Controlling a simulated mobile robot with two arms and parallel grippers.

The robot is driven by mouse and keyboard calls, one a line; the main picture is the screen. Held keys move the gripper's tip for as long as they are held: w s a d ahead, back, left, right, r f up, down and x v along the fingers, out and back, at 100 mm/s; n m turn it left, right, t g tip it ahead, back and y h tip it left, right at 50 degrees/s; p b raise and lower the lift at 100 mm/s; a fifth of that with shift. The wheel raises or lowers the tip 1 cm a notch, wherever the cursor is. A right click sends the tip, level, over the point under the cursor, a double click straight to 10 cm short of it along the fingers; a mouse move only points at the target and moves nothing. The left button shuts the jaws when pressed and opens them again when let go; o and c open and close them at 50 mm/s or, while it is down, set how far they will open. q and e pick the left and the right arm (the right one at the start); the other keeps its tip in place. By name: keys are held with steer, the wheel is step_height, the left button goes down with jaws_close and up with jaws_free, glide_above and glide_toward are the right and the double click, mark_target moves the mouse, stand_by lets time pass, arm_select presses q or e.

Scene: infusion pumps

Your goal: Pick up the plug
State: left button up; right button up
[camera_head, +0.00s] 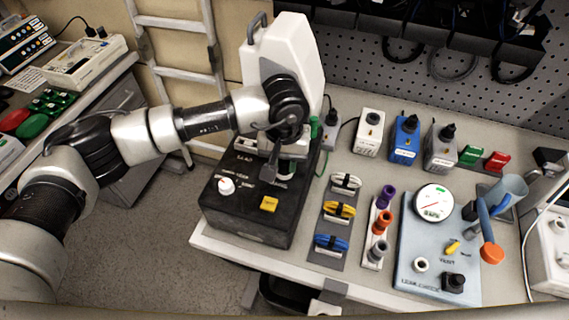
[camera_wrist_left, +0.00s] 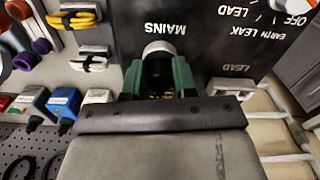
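My left gripper (camera_head: 280,165) points down over the black tester box (camera_head: 235,215), at its back right part. My right gripper is not in view.
White, blue and grey small boxes (camera_head: 405,140) stand at the back. Coiled leads (camera_head: 338,210), a rack of coloured connectors (camera_head: 380,225) and a gauge panel (camera_head: 430,255) lie right of the tester. A tall white case (camera_head: 283,50) rises behind my gripper.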

arm_select(q)
steer(key=shift+c, duration=1.2)
steer(key=shift+r, duration=0.15)
